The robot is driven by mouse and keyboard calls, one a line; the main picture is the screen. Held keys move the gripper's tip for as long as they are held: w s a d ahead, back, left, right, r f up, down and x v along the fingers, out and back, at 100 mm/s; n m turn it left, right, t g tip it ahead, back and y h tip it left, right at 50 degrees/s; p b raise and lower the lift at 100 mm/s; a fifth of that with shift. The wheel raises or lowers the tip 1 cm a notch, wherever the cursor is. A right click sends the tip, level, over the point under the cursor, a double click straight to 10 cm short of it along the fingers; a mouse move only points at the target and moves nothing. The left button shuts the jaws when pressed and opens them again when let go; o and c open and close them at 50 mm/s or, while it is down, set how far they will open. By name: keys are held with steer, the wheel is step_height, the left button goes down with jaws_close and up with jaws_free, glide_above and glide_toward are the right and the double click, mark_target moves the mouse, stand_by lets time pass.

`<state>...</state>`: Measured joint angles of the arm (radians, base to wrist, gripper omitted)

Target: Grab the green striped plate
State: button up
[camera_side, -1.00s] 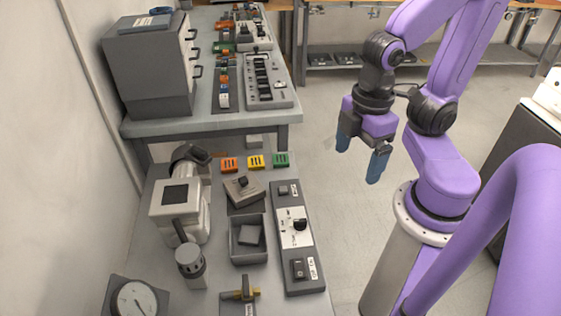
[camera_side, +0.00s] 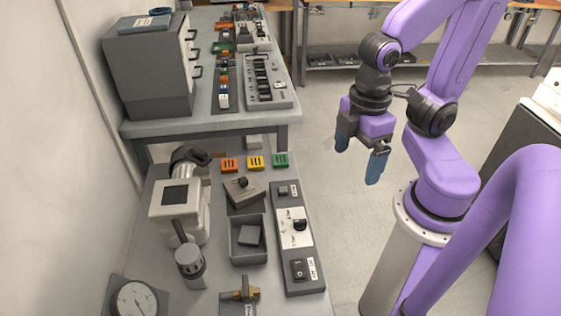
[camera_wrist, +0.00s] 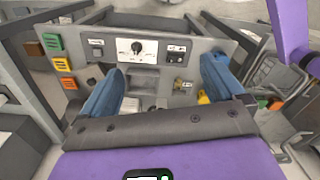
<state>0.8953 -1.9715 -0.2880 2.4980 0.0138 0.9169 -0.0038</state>
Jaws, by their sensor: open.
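The green striped plate (camera_side: 281,160) is a small green block with dark stripes. It lies at the back right of the near grey bench, at the right end of a row with a yellow and an orange plate. In the wrist view the green plate (camera_wrist: 52,42) shows at the upper left, left of the fingers. My gripper (camera_side: 360,160) has blue fingers and is open and empty. It hangs in the air to the right of the bench, apart from the plate. The wrist view shows both blue fingers (camera_wrist: 162,82) spread wide.
The yellow plate (camera_side: 255,162) and orange plate (camera_side: 229,165) lie left of the green one. A switch panel (camera_side: 297,237), an open grey box (camera_side: 248,252) and a white machine (camera_side: 180,205) stand nearer. A second bench (camera_side: 140,128) stands behind.

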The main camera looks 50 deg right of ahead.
steer(key=n+t+y, duration=0.6)
steer(key=n+t, duration=0.9)
steer(key=n, duration=1.4)
glide_toward(285, 159)
steer(key=shift+m, duration=0.4)
steer(key=shift+x, duration=4.6)
steer(key=shift+s+a, duration=0.1)
steer(key=c, duration=1.4)
